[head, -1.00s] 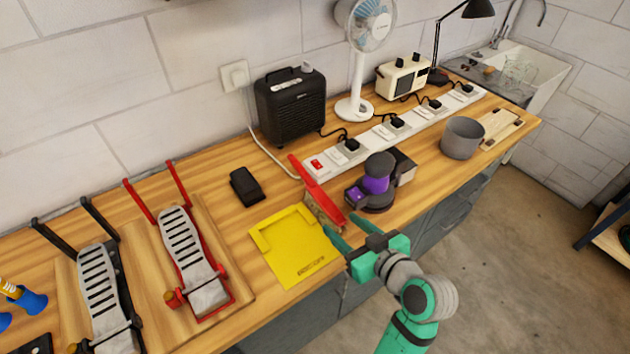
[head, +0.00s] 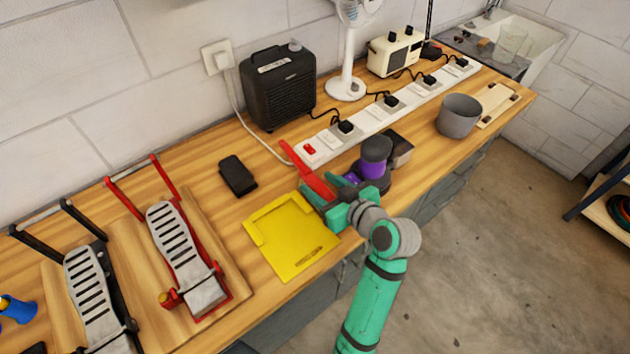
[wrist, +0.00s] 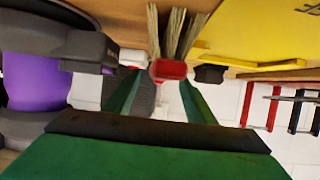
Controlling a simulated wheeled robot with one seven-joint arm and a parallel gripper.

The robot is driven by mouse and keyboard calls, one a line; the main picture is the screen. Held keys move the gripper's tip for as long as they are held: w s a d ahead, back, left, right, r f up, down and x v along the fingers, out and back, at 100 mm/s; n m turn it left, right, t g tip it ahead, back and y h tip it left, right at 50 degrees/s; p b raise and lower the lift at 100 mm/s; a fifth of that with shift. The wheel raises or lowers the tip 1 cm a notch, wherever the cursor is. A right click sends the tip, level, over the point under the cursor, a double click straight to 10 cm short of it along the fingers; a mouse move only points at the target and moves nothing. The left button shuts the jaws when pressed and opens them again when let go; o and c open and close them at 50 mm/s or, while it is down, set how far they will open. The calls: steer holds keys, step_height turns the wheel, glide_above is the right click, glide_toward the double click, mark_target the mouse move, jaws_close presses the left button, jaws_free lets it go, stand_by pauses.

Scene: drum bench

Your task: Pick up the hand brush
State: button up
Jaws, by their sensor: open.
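The hand brush has a red handle (head: 308,174) and pale bristles, which show in the wrist view (wrist: 172,34). It lies on the wooden bench between the yellow tray and the purple and black tool. My gripper (head: 318,196) is open and low over the bench at the brush. In the wrist view the red of the brush (wrist: 168,69) shows between the two green fingertips (wrist: 156,84). I cannot tell whether either finger touches it. In the head view my gripper hides the bristle end.
The yellow tray (head: 292,246) lies left of my gripper. The purple and black tool (head: 374,162) stands close on the right. A white power strip (head: 362,128), a black speaker (head: 279,88) and a black box (head: 237,175) are behind. A grey pot (head: 458,116) stands farther right.

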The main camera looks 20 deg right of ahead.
mark_target(317, 184)
steer(key=x, duration=0.3)
steer(key=shift+w+a+f, duration=0.1)
steer(key=shift+w+f, duration=0.1)
steer(key=shift+f, duration=0.15)
steer(key=shift+s, duration=0.1)
steer(key=shift+c, duration=0.6)
jaws_close()
steer(key=shift+r, duration=0.1)
